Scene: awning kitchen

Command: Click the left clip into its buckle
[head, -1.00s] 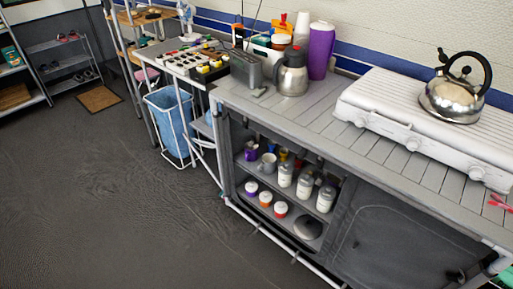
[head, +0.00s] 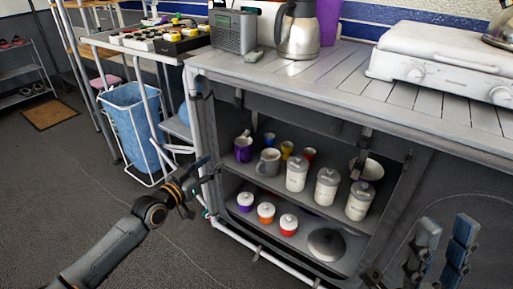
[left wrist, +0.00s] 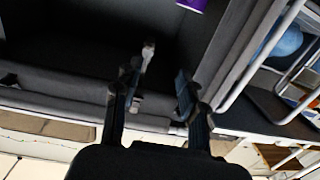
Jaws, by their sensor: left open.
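In the head view my left gripper (head: 208,170) is at the cabinet's front left post, beside the open shelves, with its fingers apart. In the left wrist view (left wrist: 165,62) the fingers are also apart, with nothing clearly held. A small dark strap end (head: 239,97), possibly the left clip, hangs under the counter's left part. A second strap (head: 366,138) hangs further right. The left buckle cannot be made out; it may be hidden by the gripper or in shadow. My right gripper (head: 448,222) is open and empty at the lower right, in front of the cabinet.
The shelves hold mugs (head: 268,162), lidded canisters (head: 327,187), small jars (head: 266,212) and a dark lid (head: 326,244). A blue bin (head: 134,125) stands left of the cabinet. A white stove (head: 440,60) is on the counter (head: 330,80).

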